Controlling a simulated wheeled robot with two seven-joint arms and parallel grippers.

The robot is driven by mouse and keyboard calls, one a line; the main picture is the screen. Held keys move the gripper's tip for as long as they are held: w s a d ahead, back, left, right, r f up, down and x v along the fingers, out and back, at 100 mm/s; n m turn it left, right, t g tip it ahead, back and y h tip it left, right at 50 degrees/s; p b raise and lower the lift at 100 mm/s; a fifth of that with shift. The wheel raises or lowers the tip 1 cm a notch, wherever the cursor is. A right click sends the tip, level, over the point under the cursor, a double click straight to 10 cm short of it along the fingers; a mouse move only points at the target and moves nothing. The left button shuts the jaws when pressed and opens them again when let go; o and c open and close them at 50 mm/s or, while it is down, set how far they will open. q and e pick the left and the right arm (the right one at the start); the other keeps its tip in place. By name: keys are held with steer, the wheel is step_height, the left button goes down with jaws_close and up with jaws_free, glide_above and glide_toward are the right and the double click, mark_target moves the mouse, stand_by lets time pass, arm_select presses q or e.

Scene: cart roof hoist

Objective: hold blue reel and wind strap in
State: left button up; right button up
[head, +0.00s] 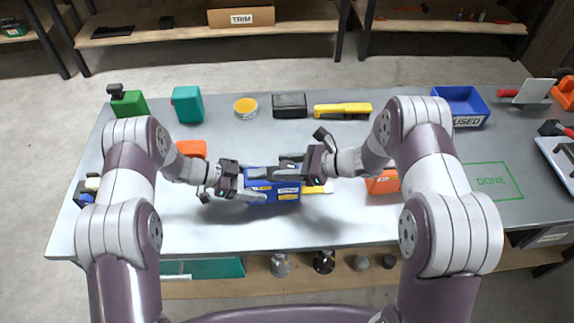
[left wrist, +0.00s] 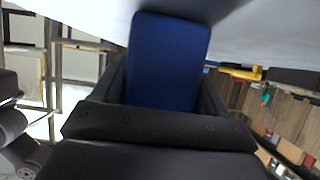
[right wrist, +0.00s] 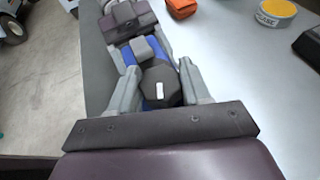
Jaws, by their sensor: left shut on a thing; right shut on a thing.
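The blue reel (head: 273,194) is in the middle of the head view, over the table's front half. It has yellow and white markings. My left gripper (head: 246,186) is shut on the reel's body from the left; its blue side fills the space between the fingers in the left wrist view (left wrist: 168,62). My right gripper (head: 294,165) is at the reel's top and shut on a dark knob (right wrist: 161,86) with a white mark. A short yellow piece (head: 317,188) shows at the reel's right; I cannot tell if it is the strap.
An orange block (head: 190,149) and an orange-red box (head: 383,183) flank the reel on the table (head: 250,236). A yellow tool (head: 342,110), a black box (head: 290,105) and a yellow tin (head: 245,108) stand behind. A blue bin (head: 460,105) and the green DONE outline (head: 492,181) are right.

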mark_target(288, 165)
steer(key=m+t+h, duration=0.2)
steer(key=m+t, duration=0.2)
steer(key=shift+a+m+t+h, duration=0.1)
steer(key=shift+m+t+h, duration=0.2)
steer(key=shift+t+h, duration=0.1)
steer(key=m+t+h, duration=0.2)
steer(key=m, duration=0.1)
steer(key=shift+r+h, duration=0.1)
steer(key=shift+h, duration=0.3)
steer(key=shift+m+t+h, duration=0.3)
steer(key=shift+m+t, duration=0.1)
steer(key=o, duration=1)
step_height(288, 165, up, 10)
steer(key=shift+f, duration=0.1)
